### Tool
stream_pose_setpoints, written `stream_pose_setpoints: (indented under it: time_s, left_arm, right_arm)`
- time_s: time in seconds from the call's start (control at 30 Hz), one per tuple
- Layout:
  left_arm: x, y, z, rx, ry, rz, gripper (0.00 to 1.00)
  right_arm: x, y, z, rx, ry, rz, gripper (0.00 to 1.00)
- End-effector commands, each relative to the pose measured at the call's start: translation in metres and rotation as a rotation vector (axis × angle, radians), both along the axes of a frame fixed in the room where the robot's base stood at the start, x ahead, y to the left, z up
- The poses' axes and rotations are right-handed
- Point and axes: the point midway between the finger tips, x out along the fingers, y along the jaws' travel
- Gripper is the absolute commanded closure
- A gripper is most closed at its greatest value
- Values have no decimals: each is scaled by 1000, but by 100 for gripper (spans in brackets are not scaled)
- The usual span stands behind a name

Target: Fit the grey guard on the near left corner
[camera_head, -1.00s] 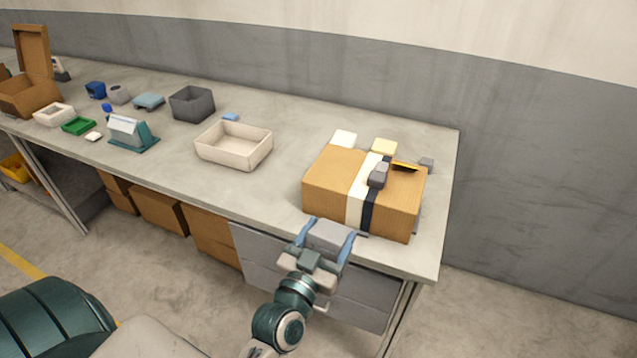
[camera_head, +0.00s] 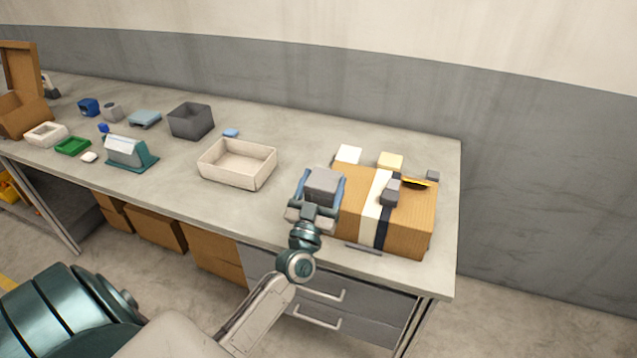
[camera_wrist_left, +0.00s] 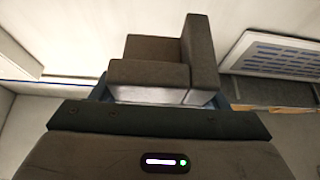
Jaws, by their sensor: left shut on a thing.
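The cardboard box (camera_head: 409,222) stands on the bench's right end, with a cream band (camera_head: 374,205) and a dark navy band (camera_head: 383,225) over it. My left gripper (camera_head: 322,181) is shut on the grey guard (camera_head: 325,187), at the box's left side in the head view. The guard overlaps the box's left edge in the picture; I cannot tell whether they touch. In the left wrist view the guard (camera_wrist_left: 150,73) shows as a stepped dark grey block with a raised wall on its right. The gripper hides part of the box's near left corner. My right gripper is not in view.
An open beige tray (camera_head: 238,180) is to the left, with bare bench between. A dark strip (camera_head: 363,249) lies in front.

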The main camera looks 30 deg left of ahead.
Motion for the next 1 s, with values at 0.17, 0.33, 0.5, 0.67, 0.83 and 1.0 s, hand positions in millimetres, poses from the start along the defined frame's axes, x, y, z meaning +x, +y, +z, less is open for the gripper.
stream_pose_setpoints:
  time_s: [0.17, 0.33, 0.5, 0.67, 0.83, 1.0]
  left_arm:
    - [12, 14, -2, 0, 0, -1, 58]
    - [21, 26, -15, 0, 3, 1, 58]
    - [20, 25, -36, -1, 1, 1, 58]
    - [20, 24, -39, 0, 0, -1, 58]
    - [20, 24, -39, 0, 0, -1, 58]
    - [20, 24, -45, -1, 1, 0, 58]
  right_arm:
    - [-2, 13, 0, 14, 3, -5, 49]
    - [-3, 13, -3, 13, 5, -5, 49]
    - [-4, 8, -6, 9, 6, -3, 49]
    - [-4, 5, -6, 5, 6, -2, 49]
    - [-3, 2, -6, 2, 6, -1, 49]
    - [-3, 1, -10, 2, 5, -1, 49]
